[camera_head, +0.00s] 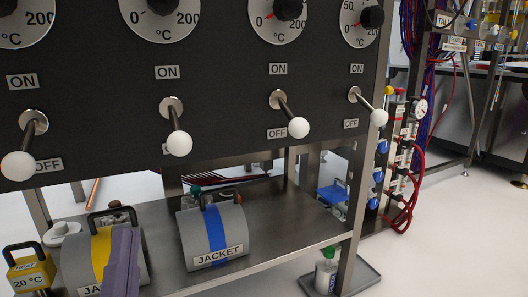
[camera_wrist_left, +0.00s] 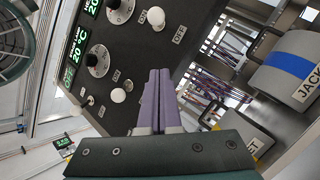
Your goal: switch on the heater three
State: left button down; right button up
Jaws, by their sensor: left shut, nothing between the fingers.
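A dark heater panel (camera_head: 225,100) carries a row of toggle levers with white ball ends, each between an ON and an OFF label. The levers visible are the leftmost (camera_head: 18,165), the second (camera_head: 179,143), the third from left (camera_head: 298,128) and the rightmost (camera_head: 379,117). All tilt down toward OFF. No heater number is readable. My left gripper (camera_head: 124,236) has purple fingers, shut and empty, below the panel in front of the yellow-banded jacket. In the left wrist view its fingers (camera_wrist_left: 158,80) point toward the panel (camera_wrist_left: 115,60), apart from the levers. My right gripper is not in view.
Temperature dials, including the third from left (camera_head: 288,12), sit above the levers. A metal shelf (camera_head: 270,225) below holds a blue-banded jacket (camera_head: 216,235), a yellow-banded jacket (camera_head: 75,265) and a yellow 20 °C padlock (camera_head: 31,272). Red hoses (camera_head: 405,205) hang at the right.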

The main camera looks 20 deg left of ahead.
aim_at(176, 129)
pick_arm(q)
jog(key=w+r, duration=0.2)
jog(key=w+a+r, duration=0.1)
jog(key=w+r, duration=0.4)
jog(key=w, duration=0.1)
jog(key=shift+w+a+r, duration=0.2)
jog(key=shift+w+a, duration=0.05)
jog(key=shift+a, duration=0.05)
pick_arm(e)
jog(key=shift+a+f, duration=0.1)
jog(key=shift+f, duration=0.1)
